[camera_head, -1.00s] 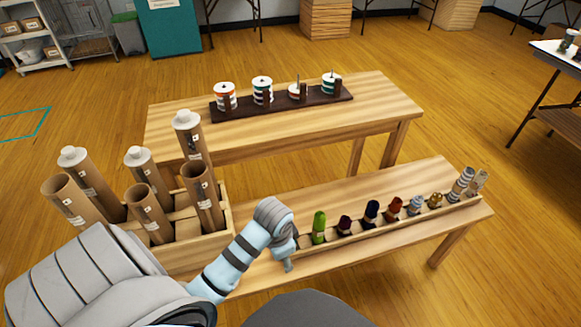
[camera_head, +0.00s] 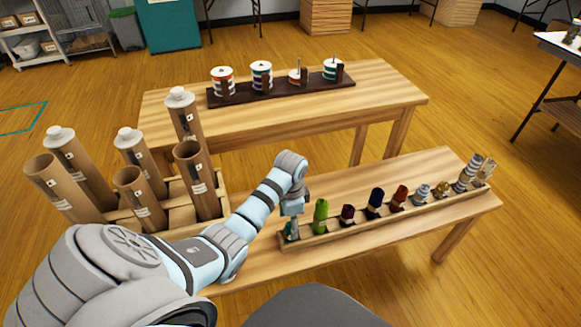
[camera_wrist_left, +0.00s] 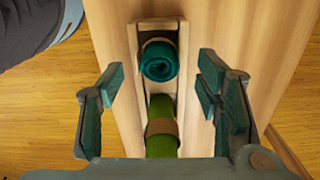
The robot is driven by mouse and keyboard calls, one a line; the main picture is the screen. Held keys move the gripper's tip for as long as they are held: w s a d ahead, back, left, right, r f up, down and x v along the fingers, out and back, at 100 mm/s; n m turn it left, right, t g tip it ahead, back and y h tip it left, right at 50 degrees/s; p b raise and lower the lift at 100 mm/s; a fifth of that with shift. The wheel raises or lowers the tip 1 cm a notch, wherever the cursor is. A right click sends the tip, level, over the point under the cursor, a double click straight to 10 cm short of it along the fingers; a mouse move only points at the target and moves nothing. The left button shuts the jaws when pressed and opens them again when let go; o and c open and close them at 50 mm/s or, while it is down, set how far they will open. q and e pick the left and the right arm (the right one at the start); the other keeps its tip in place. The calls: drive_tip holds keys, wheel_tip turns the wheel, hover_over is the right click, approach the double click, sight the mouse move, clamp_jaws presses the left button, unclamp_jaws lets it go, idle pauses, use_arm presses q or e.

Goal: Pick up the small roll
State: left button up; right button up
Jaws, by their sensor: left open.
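Several small rolls stand in a line in a long narrow wooden tray (camera_head: 330,236) on the near bench. A teal roll (camera_wrist_left: 159,60) is at the tray's left end, and a green roll (camera_head: 320,216) with a brown band is beside it. The green roll also shows in the wrist view (camera_wrist_left: 161,128). My left gripper (camera_head: 291,208) points down over the left end of the tray. In the wrist view its open fingers (camera_wrist_left: 159,88) are spread on either side of the row, with nothing held. It partly hides the teal roll in the head view. My right gripper is not in view.
Tall cardboard tubes stand in a wooden crate (camera_head: 222,184) left of my left arm. Purple (camera_head: 347,214), navy (camera_head: 375,203) and rust (camera_head: 399,199) rolls continue the row rightward. Spools stand on a dark board (camera_head: 282,94) on the back table.

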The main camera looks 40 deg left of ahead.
use_arm(q)
wheel_tip(320, 180, down, 3)
drive_tip(key=shift+s+f+b, duration=0.1)
drive_tip(key=shift+b, duration=0.45)
drive_tip(key=c, duration=1)
drive_tip(key=shift+r, duration=0.25)
